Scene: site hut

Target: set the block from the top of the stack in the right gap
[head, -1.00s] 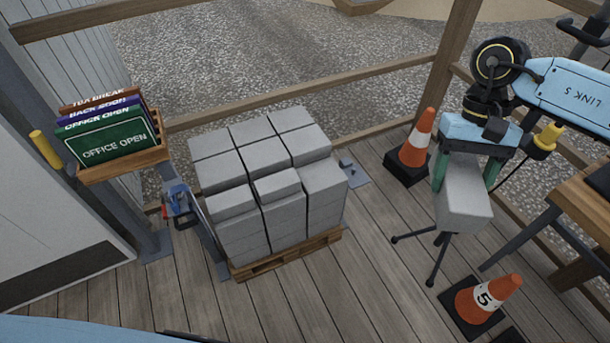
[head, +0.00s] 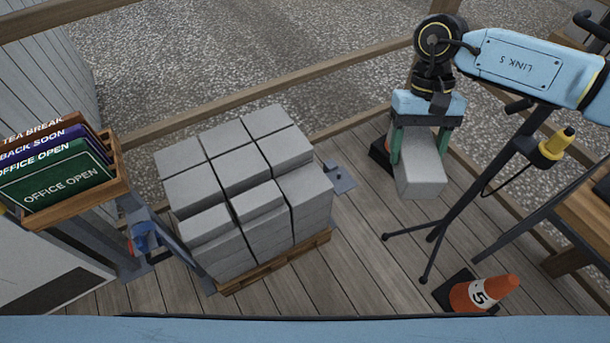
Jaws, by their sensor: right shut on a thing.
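My right gripper (head: 420,154) is shut on a grey block (head: 421,181). Its green fingers press the block from two sides, and it hangs in the air right of the stack. The stack of grey blocks (head: 240,168) stands on a wooden pallet (head: 275,270) left of centre. Dark seams run between its columns. The front row's top blocks (head: 257,200) look lower than those behind. I cannot clearly make out which gap is the right one. My left gripper is out of view.
A sign box (head: 75,215) on a post stands left of the stack. A numbered orange cone (head: 482,293) and a dark tripod (head: 432,236) stand at the right. Another cone is mostly hidden behind my right gripper. Wooden rails (head: 290,85) run behind. Bare planks lie between stack and tripod.

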